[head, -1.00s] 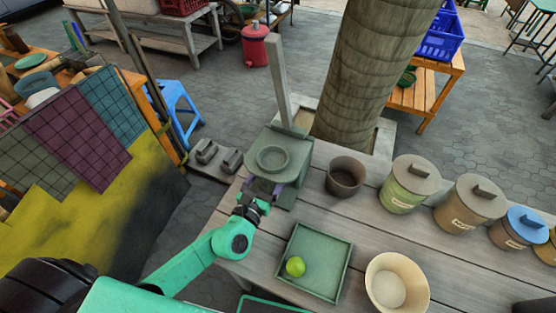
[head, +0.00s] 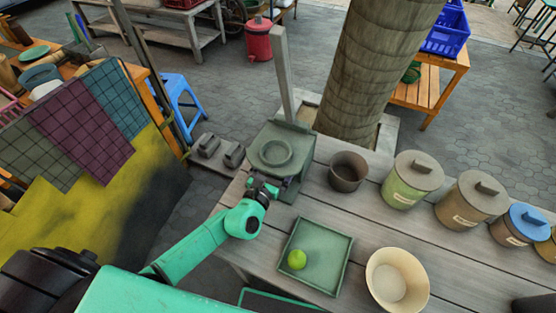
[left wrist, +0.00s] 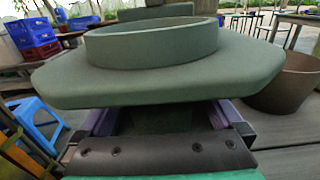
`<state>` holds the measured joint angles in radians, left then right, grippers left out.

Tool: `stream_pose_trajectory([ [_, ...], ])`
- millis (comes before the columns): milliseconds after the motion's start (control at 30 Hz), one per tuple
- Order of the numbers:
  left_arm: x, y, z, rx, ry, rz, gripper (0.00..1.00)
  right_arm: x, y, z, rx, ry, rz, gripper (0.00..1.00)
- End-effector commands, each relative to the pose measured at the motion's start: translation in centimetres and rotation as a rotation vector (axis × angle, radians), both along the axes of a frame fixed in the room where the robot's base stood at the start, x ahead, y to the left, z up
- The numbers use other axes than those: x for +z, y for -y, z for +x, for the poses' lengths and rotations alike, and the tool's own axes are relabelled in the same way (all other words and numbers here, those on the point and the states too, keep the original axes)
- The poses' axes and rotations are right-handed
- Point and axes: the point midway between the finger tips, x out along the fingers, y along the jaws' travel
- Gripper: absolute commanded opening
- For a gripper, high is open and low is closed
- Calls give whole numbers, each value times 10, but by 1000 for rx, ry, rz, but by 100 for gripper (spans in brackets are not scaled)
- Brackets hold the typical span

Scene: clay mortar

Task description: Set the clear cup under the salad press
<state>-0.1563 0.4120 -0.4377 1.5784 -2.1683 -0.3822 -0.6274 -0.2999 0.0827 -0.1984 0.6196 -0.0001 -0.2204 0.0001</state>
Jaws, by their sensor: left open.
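The grey-green salad press (head: 272,151), with a round ring on its top and an upright post behind, stands at the back left corner of the plank table. My left gripper (head: 275,183) is at the press's front, just below its top plate. In the left wrist view the press (left wrist: 150,72) fills the upper middle. There the two purple fingers of my left gripper (left wrist: 165,118) are apart and reach under the plate, which hides their tips. I cannot make out a clear cup in either view; the space under the plate is mostly hidden. My right gripper is not in view.
A dark brown bowl (head: 348,171) stands right of the press. Lidded canisters (head: 410,180) line the right back. A thick trunk (head: 375,75) rises behind the table.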

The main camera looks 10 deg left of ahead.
Motion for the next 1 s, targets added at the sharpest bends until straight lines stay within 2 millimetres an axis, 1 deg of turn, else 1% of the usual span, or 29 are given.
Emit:
stream_pose_trajectory([
  [67,7,0,0,1,0,-1,100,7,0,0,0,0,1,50],
  [100,2,-1,-5,-1,-3,0,100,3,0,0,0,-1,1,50],
  [167,0,-3,-15,-1,-4,1,100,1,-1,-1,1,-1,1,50],
  [500,-1,-17,-88,-3,-5,1,100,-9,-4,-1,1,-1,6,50],
  [600,0,-20,-105,-1,-3,2,100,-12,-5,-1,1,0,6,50],
  [733,2,-23,-117,0,-1,0,100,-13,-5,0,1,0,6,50],
  [1000,3,-23,-118,0,0,0,100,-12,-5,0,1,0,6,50],
])
